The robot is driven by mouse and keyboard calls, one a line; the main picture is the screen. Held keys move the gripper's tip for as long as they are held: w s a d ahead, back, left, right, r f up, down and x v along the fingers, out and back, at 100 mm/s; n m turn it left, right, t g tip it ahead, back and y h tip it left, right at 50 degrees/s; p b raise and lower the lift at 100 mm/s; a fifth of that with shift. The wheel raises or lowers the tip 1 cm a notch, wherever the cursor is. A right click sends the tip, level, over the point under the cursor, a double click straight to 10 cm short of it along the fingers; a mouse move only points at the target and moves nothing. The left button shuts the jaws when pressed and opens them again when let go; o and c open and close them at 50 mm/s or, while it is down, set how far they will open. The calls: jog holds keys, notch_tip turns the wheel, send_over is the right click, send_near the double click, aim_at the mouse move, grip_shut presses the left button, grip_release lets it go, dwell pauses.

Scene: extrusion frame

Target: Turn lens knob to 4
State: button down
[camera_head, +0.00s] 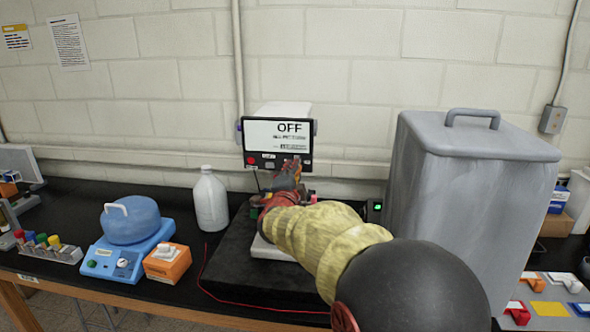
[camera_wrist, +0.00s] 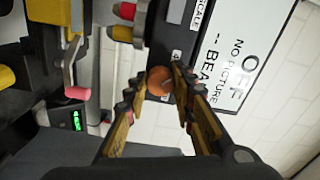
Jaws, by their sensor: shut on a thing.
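A round orange-brown knob (camera_wrist: 160,82) is on the dark strip beside the screen in the wrist view. My gripper (camera_wrist: 160,88) has its fingertips on either side of this knob and is shut on it. The screen (camera_wrist: 246,58) reads OFF and NO PICTURE. In the head view the screen (camera_head: 276,133) stands upright against the wall, and my gripper (camera_head: 291,172) is at the lower right of its panel. My arm hides most of the instrument below the screen.
A tall grey covered box (camera_head: 475,205) stands close on the right of my arm. A white bottle (camera_head: 210,202) and a blue device (camera_head: 131,222) stand on the left. Red-and-yellow knobs (camera_wrist: 123,32) and a pink-tipped crank (camera_wrist: 70,75) are near my fingers.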

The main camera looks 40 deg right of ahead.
jog(key=shift+n+p, duration=0.65)
jog(key=shift+n, duration=1.25)
jog(key=shift+f, duration=0.1)
jog(key=c, duration=1.5)
grip_release()
jog(key=shift+w, duration=0.1)
jog(key=shift+a, duration=0.1)
jog(key=v, duration=1.2)
